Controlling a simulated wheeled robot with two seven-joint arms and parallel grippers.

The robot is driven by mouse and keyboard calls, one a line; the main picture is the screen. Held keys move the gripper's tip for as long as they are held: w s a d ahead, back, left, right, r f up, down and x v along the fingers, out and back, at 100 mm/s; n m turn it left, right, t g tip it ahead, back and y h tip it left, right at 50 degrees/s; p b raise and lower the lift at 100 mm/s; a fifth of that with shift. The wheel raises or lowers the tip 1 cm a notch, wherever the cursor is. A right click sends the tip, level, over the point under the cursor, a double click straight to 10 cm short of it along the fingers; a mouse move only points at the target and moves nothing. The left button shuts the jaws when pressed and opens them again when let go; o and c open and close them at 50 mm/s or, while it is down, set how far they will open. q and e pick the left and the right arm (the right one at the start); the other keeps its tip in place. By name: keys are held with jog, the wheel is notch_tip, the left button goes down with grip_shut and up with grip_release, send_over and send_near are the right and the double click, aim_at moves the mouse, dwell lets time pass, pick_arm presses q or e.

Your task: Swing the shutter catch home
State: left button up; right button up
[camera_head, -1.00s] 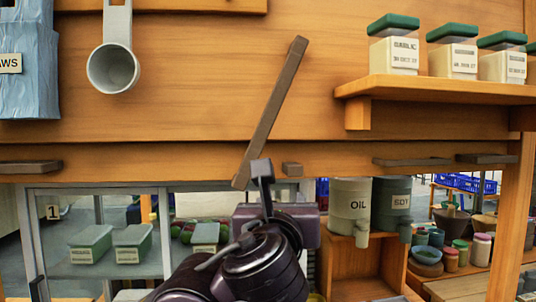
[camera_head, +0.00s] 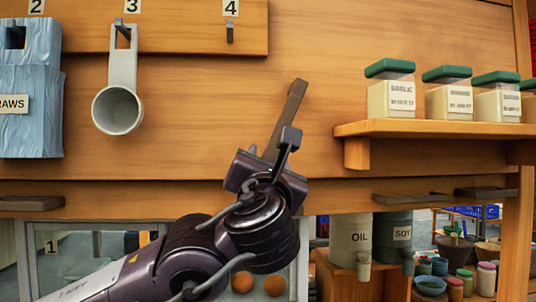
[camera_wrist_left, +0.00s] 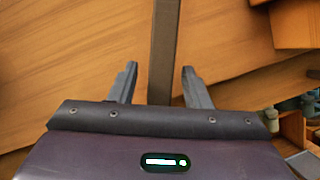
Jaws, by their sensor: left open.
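The shutter catch (camera_head: 292,100) is a long brown bar on the wooden shutter panel, tilted with its top end to the right. Its lower end is hidden behind my left arm in the head view. My left gripper (camera_head: 272,146) is open in front of the bar's middle. In the left wrist view the bar (camera_wrist_left: 163,45) runs between the two spread fingers (camera_wrist_left: 160,69), with a gap visible on both sides. I cannot tell how deep the bar sits between the fingers. My right gripper is not in view.
A shelf (camera_head: 430,128) with green-lidded jars (camera_head: 391,95) stands out at the right. A grey scoop (camera_head: 118,110) hangs at the left, beside a blue straw box (camera_head: 28,115). Flat dark brackets (camera_head: 412,198) sit on the lower rail. The panel around the bar's top is clear.

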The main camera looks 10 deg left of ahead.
pick_arm(q)
jog(key=shift+w, duration=0.2)
jog(key=shift+c, duration=0.2)
grip_shut()
jog(key=d+n+y+b, duration=0.1)
jog(key=n+b, duration=0.1)
jog(key=b, duration=0.1)
jog(key=w+d+f+n+y+b, duration=0.1)
jog(key=d+n+b, duration=0.1)
jog(key=b, duration=0.2)
jog(key=d+n+b, duration=0.1)
jog(key=b, duration=0.2)
jog(key=shift+w+d+f+n+y+b, duration=0.2)
jog(key=shift+w+f+n+y+b, duration=0.05)
jog(key=shift+n+y+b, duration=0.15)
jog(key=shift+w+d+r+n+y, duration=0.2)
jog(key=shift+d+n+y, duration=0.25)
jog(key=shift+n, duration=0.15)
jog(key=shift+a+r, duration=0.1)
